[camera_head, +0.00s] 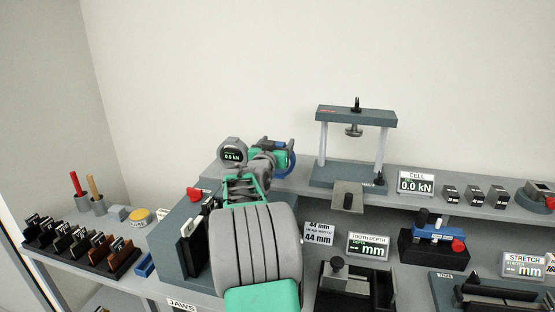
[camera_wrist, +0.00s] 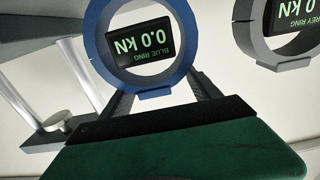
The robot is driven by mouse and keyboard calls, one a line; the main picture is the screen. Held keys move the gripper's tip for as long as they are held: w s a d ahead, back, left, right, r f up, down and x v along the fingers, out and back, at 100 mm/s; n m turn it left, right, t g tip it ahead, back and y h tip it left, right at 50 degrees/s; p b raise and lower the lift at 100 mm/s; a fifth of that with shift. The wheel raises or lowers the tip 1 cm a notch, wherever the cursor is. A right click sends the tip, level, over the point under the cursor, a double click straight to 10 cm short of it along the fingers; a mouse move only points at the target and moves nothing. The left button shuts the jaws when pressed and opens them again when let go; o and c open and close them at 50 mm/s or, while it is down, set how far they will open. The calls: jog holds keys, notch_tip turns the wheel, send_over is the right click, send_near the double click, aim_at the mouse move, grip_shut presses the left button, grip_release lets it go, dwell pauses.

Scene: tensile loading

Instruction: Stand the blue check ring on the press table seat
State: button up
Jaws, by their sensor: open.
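The blue check ring (camera_wrist: 98,45), with a 0.0 kN display, fills the middle of the wrist view, which appears upside down. My gripper (camera_wrist: 163,90) is open, with one dark finger on each side of the ring's small foot; contact cannot be told. In the head view the blue ring (camera_head: 291,162) is partly hidden behind my gripper (camera_head: 281,150). The press (camera_head: 356,115) stands to the right on the back shelf, with two pillars, a crossbeam and a hanging round foot. Its table (camera_head: 325,178) looks empty below that foot.
A grey ring (camera_head: 232,142) stands left of my gripper; it also shows in the wrist view (camera_wrist: 258,45). A CELL display (camera_head: 416,184) and small dark blocks stand right of the press. A grey plate (camera_head: 347,190) juts out in front of the press.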

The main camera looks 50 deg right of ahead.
jog(key=shift+x, duration=1.2)
jog(key=shift+c, duration=0.5)
jog(key=shift+f, duration=0.2)
grip_shut()
jog(key=shift+r, duration=0.15)
